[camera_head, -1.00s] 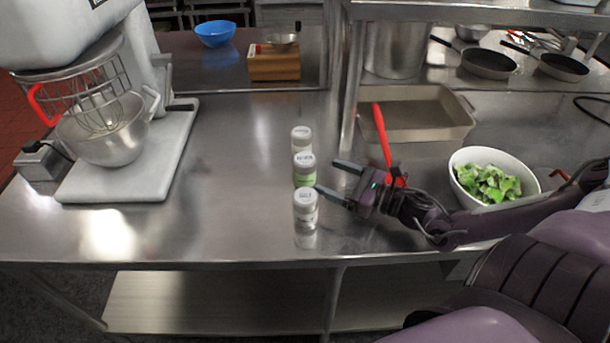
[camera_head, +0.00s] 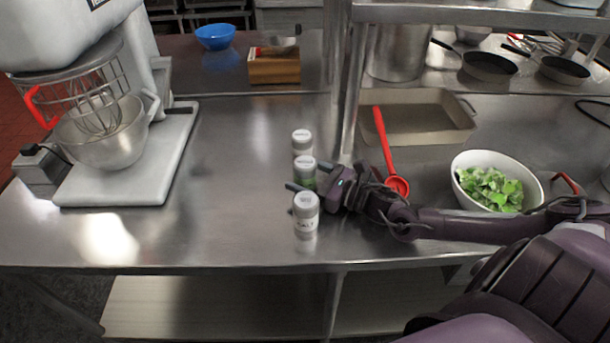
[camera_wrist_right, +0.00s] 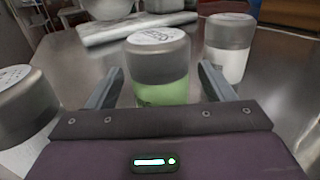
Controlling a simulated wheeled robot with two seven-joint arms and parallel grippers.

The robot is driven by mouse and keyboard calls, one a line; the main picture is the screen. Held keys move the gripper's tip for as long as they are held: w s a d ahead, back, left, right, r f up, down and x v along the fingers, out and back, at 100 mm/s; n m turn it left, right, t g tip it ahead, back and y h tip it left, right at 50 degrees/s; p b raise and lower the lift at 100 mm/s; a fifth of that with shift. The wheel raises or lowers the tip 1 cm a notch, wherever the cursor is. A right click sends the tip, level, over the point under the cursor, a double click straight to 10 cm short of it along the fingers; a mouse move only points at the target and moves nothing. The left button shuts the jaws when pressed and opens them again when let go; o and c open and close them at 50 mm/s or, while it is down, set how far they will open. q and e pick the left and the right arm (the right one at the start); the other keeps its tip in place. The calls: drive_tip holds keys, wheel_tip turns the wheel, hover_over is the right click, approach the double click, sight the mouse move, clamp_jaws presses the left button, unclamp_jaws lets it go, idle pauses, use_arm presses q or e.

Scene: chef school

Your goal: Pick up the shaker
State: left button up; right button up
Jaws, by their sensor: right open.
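Three shakers with pale lids stand upright in a row on the steel counter. The middle shaker, with green contents (camera_head: 305,172), is between the fingers of my right gripper (camera_head: 304,177). In the right wrist view this green shaker (camera_wrist_right: 160,72) stands between the two open fingers (camera_wrist_right: 158,88); I cannot tell whether either finger touches it. The near shaker (camera_head: 306,215) is just in front of the gripper and shows at the left of the wrist view (camera_wrist_right: 22,105). The far shaker (camera_head: 302,142) stands behind, at the wrist view's upper right (camera_wrist_right: 229,48). My left gripper is not in view.
A stand mixer (camera_head: 100,110) is at the left. A bowl of greens (camera_head: 457,180), a red-handled ladle (camera_head: 383,140) and a baking tray (camera_head: 425,138) are at the right. A shelf post (camera_head: 352,90) rises behind the shakers. The counter left of the shakers is clear.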

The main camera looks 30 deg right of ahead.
drive_tip(key=c, duration=1.2)
drive_tip(key=shift+o, duration=0.2)
